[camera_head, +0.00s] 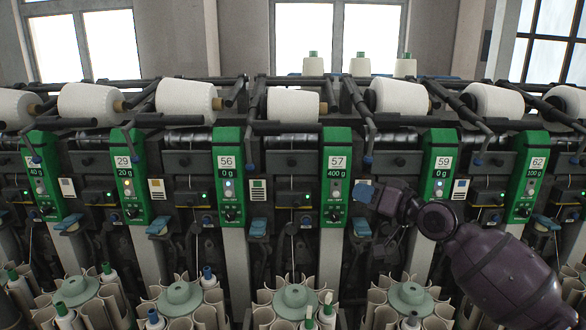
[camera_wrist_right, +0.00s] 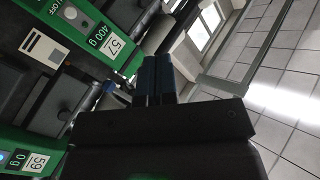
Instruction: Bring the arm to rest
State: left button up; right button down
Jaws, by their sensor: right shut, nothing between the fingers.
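My right arm (camera_head: 505,275) reaches in from the lower right in the head view. Its right gripper (camera_head: 364,193) is in front of the winder, just right of the green panel marked 57 (camera_head: 336,178). The blue fingers are together with nothing between them. In the right wrist view the two fingers (camera_wrist_right: 156,78) also lie side by side, shut and empty. Panel 57 shows there at the upper left (camera_wrist_right: 112,45), and panel 59 (camera_wrist_right: 38,162) at the lower left. I cannot tell whether the gripper touches the machine. My left gripper does not show.
The winder's green panels stand in a row, with white yarn cones (camera_head: 297,104) above. Below are round bobbin magazines (camera_head: 295,297) with upright tubes. Panel 59 (camera_head: 436,167) is close behind my right arm. Tiled floor (camera_wrist_right: 275,105) shows clear in the wrist view.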

jog(key=s+d+f+n+t+h+b, duration=0.1)
jog(key=s+d+f+h, duration=0.15)
jog(key=s+f, duration=0.45)
jog(key=s+d+f+t+h+b, duration=0.1)
jog(key=s+d+f+h+b, duration=0.15)
jog(key=f, duration=0.95)
jog(key=s+d+f+n+t+h+b, duration=0.1)
jog(key=s+d+f+h, duration=0.15)
jog(key=s+f, duration=0.45)
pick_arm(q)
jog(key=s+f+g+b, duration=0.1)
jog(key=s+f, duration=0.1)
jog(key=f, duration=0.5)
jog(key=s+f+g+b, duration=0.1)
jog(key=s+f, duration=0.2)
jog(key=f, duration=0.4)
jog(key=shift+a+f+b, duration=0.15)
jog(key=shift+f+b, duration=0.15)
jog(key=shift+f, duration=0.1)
pick_arm(e)
jog(key=s+d+f+m+g+h, duration=0.2)
jog(key=s+f, duration=0.8)
jog(key=f, duration=0.1)
jog(key=s+d+f+m+g+h, duration=0.1)
jog(key=s+d+f+g+h, duration=0.1)
jog(key=s+f, duration=0.8)
jog(key=shift+s+d+f+m+g+h, duration=0.2)
jog(key=shift+s+f+m+g+h, duration=0.15)
jog(key=shift+f+m+g+h, duration=0.15)
